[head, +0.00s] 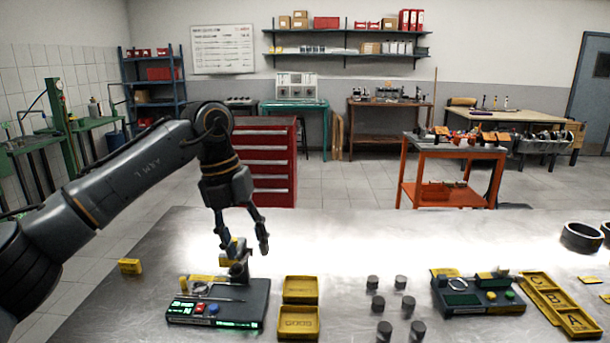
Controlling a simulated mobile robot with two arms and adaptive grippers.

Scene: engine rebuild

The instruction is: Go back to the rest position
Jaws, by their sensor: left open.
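My left arm reaches in from the left in the head view. Its gripper (243,238) points down with its fingers spread, open, above the back of a dark test device (252,300) with green displays. A small upright stand with a yellow part (236,252) shows just below and between the fingers. Whether the fingers touch it I cannot tell. My right gripper is not in view.
Two yellow trays (299,322) lie right of the device, then several dark cylinders (384,330). A second device (478,297) and a yellow lettered tray (545,290) are further right. A yellow block (130,266) lies at left. The table's back middle is clear.

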